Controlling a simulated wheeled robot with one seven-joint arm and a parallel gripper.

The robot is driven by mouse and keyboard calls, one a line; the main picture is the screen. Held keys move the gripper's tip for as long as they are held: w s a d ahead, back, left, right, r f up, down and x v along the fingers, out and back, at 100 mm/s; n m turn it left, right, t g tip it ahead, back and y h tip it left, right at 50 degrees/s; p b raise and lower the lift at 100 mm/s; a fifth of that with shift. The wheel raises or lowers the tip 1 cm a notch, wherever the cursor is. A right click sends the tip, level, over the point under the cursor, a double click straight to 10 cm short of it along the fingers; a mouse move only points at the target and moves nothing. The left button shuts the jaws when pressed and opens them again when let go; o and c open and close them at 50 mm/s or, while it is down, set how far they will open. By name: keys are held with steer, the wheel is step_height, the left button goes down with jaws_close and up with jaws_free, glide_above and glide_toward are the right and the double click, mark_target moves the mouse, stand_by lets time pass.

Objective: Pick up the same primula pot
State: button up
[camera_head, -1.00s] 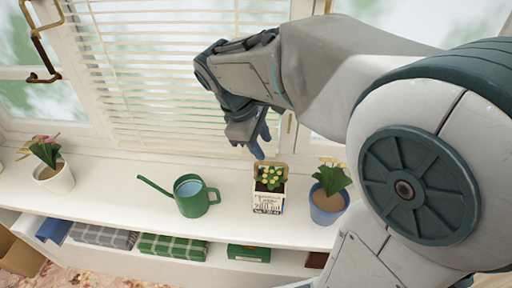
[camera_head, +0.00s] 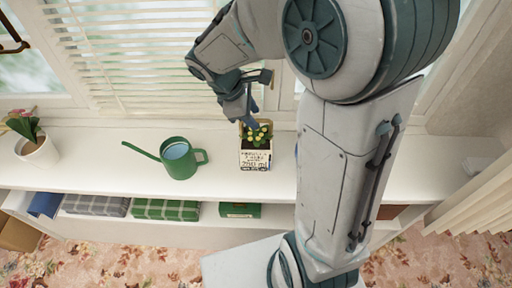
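A small square pot with printed sides and yellow flowers over green leaves (camera_head: 255,157) stands upright on the white windowsill shelf (camera_head: 225,178). It looks like the primula pot. My gripper (camera_head: 252,118) is just above and behind its flowers, pointing down. I cannot tell whether it touches the flowers or how far apart its fingers are. The pot still rests on the shelf. A second yellow-flowered plant in a blue pot, seen earlier at the right, is hidden behind my arm now.
A green watering can (camera_head: 180,158) stands left of the pot, its spout pointing left. A white pot with pink flowers (camera_head: 38,150) is at the far left. Folded cloths (camera_head: 165,209) and a green box (camera_head: 240,210) lie on the lower shelf. Blinds (camera_head: 140,60) hang close behind.

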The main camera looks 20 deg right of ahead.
mark_target(256, 141)
steer(key=x, duration=0.3)
steer(key=shift+f, duration=0.25)
steer(key=shift+c, duration=0.4)
jaws_close()
steer(key=shift+r, duration=0.1)
stand_by(0.7)
